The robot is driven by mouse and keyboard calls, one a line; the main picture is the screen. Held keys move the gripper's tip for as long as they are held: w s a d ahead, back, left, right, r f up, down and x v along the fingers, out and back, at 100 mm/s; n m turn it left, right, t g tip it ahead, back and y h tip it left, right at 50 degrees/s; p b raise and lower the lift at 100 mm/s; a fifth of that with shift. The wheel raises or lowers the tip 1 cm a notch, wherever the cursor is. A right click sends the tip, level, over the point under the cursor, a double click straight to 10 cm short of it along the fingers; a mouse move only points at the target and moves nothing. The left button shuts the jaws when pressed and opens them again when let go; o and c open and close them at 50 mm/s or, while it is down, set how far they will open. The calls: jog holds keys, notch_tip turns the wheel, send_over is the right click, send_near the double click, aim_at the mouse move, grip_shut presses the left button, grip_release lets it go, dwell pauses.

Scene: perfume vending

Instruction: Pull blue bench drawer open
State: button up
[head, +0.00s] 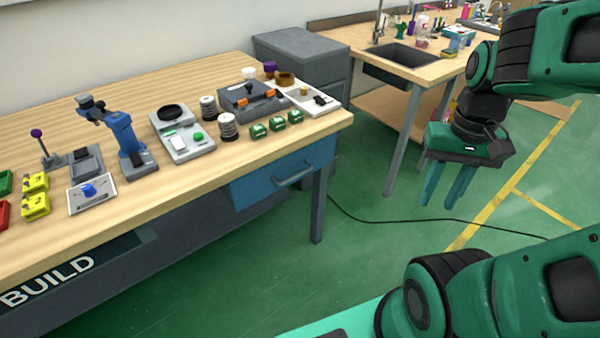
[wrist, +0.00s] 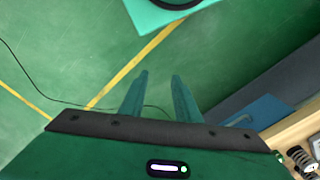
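The blue bench drawer (head: 262,188) sits under the right end of the wooden workbench top, with a grey bar handle (head: 294,175) on its front. It looks closed.
The workbench top (head: 60,115) carries several tools and small parts. A bench leg (head: 319,205) stands right of the drawer. A grey cabinet (head: 300,60) and a sink table (head: 405,70) stand behind. A black cable (head: 400,221) crosses the floor, otherwise clear between bench and gripper.

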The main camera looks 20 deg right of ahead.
jog(key=shift+a, duration=0.1)
jog(key=w+f+n+g+h, duration=0.2)
jog(key=w+f+n, duration=0.25)
jog(key=w, duration=0.45)
jog(key=n+t+h, duration=1)
jog(key=n+t, duration=0.2)
jog(key=n, duration=0.4)
send_near(293, 178)
jog(key=x, duration=1.2)
